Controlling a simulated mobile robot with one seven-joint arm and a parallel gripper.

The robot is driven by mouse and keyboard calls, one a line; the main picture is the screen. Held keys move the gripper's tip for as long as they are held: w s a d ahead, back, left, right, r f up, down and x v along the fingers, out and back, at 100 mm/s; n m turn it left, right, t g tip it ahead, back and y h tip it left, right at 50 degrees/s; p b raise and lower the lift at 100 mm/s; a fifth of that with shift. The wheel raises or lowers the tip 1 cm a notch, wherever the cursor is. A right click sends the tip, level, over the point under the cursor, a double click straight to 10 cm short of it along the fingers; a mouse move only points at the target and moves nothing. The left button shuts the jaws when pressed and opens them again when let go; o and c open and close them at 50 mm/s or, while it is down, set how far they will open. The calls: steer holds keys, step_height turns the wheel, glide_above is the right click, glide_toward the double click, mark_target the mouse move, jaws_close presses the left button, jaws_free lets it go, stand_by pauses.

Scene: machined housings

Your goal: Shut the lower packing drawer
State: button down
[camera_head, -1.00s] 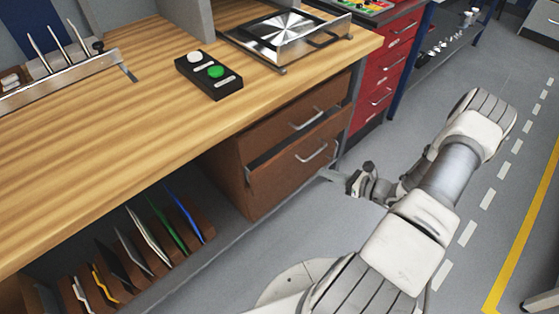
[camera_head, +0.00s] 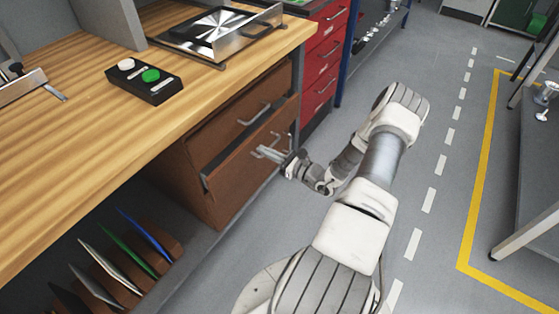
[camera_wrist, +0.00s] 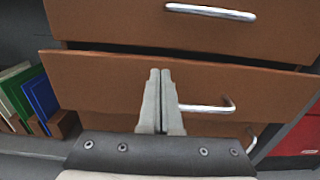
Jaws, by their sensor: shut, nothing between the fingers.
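The lower packing drawer (camera_head: 245,165) has a brown front and a bar handle, and stands a little way out of its cabinet. A dark gap shows along its top edge. In the wrist view the drawer front (camera_wrist: 105,85) spans the picture, with its handle (camera_wrist: 205,107) right of the fingers. My gripper (camera_head: 258,152) is shut and empty, pointing at the drawer front near the handle. In the wrist view the fingertips (camera_wrist: 160,72) overlap the front's upper middle. I cannot tell whether they touch it.
The upper drawer (camera_head: 235,115) looks shut. A wooden worktop (camera_head: 90,145) overhangs the drawers. Coloured folders (camera_head: 125,245) stand in a rack at left. A red drawer cabinet (camera_head: 322,65) stands behind. Another handle (camera_wrist: 250,138) shows low in the wrist view.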

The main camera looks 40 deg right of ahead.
mark_target(249, 143)
steer(key=shift+b+x, duration=0.35)
steer(key=shift+x, duration=1.35)
steer(key=x, duration=0.4)
steer(key=shift+w+a+f, duration=0.1)
steer(key=shift+w+a, duration=0.05)
steer(key=shift+w, duration=0.25)
steer(key=shift+r, duration=0.2)
